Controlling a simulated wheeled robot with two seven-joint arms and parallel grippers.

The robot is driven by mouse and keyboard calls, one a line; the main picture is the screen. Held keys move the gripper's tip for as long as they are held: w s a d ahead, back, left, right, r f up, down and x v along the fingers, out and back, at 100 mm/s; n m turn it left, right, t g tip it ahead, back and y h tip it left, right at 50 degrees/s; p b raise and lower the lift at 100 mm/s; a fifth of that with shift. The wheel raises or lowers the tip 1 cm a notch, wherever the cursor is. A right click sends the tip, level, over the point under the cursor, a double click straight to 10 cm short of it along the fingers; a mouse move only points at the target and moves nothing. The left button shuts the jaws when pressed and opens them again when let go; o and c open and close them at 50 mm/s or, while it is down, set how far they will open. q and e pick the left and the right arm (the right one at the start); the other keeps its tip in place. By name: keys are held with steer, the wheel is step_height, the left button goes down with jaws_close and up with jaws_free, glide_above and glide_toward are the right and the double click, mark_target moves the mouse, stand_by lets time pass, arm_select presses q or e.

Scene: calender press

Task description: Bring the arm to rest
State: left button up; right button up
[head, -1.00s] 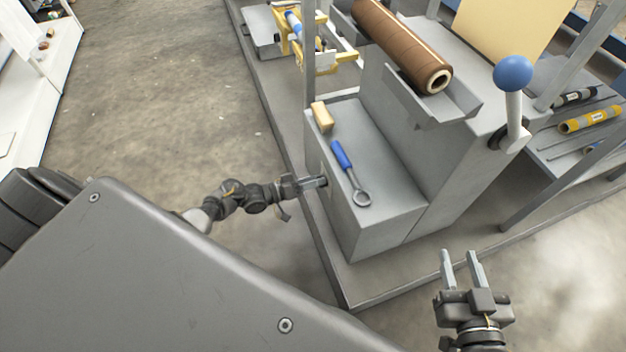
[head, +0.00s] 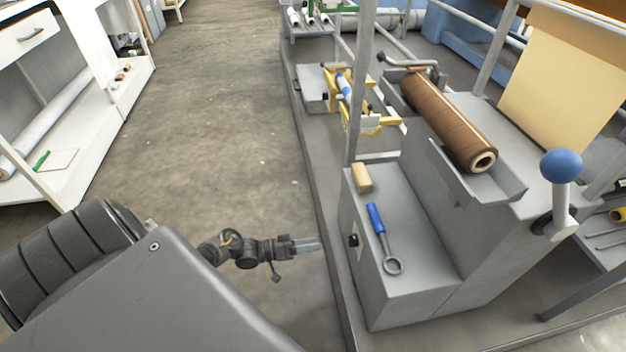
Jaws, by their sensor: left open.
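My left gripper (head: 317,244) is in the middle of the head view, over the bare floor to the left of the press. Its arm comes in from the left behind my grey body. Its fingers point right, toward the grey step box (head: 413,290) of the press, and a gap shows between the fingertips and the box. The jaws are open and hold nothing. A small dark fitting (head: 354,240) shows on the side of the box. My right gripper is out of view.
A blue-handled ring tool (head: 377,219) and a tan block (head: 361,178) lie on the box. A brown roll (head: 447,120) and a blue-knobbed lever (head: 561,167) are on the press. White shelving (head: 62,150) stands left. The floor (head: 230,130) between is clear.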

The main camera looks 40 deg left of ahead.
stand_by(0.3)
